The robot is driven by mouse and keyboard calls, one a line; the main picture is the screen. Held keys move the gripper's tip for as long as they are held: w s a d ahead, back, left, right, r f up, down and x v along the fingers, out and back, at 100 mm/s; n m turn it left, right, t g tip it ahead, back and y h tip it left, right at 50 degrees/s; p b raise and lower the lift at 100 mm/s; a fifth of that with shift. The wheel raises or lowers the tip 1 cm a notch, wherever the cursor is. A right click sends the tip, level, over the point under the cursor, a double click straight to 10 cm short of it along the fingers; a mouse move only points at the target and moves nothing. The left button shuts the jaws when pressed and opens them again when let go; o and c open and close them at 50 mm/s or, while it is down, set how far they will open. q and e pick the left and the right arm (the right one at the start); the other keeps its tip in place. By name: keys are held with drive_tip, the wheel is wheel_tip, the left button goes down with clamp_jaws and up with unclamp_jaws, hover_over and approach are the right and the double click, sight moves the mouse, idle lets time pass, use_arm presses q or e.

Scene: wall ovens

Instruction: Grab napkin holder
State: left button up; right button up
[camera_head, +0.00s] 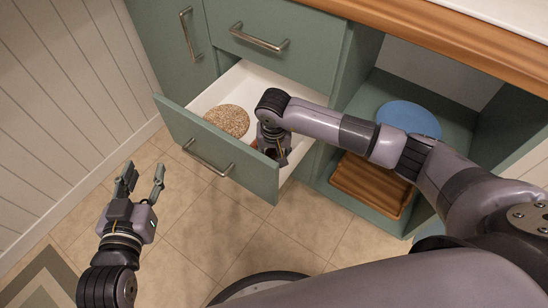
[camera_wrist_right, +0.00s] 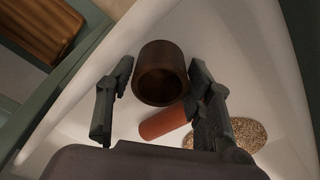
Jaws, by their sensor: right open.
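In the right wrist view a dark brown, hollow cylinder (camera_wrist_right: 160,92), which looks like the napkin holder, has its open end facing the camera. It is inside the open white drawer (camera_wrist_right: 240,45). My right gripper (camera_wrist_right: 160,72) is open, with one finger on each side of the cylinder; small gaps show. A reddish-brown cylinder (camera_wrist_right: 164,122) lies just below it in the picture. In the head view my right gripper (camera_head: 274,152) reaches down into the drawer and mostly hides these things. My left gripper (camera_head: 142,178) is open and empty over the floor.
A speckled round mat (camera_head: 227,120) lies in the drawer, left of my right gripper. The drawer front (camera_head: 185,148) stands out from the green cabinet. The open shelf at right holds a blue round plate (camera_head: 409,118) and a wooden board (camera_head: 368,185).

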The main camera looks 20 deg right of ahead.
drive_tip(key=shift+c, duration=0.4)
drive_tip(key=c, duration=0.9)
drive_tip(key=shift+o, duration=0.2)
drive_tip(key=shift+r, duration=0.1)
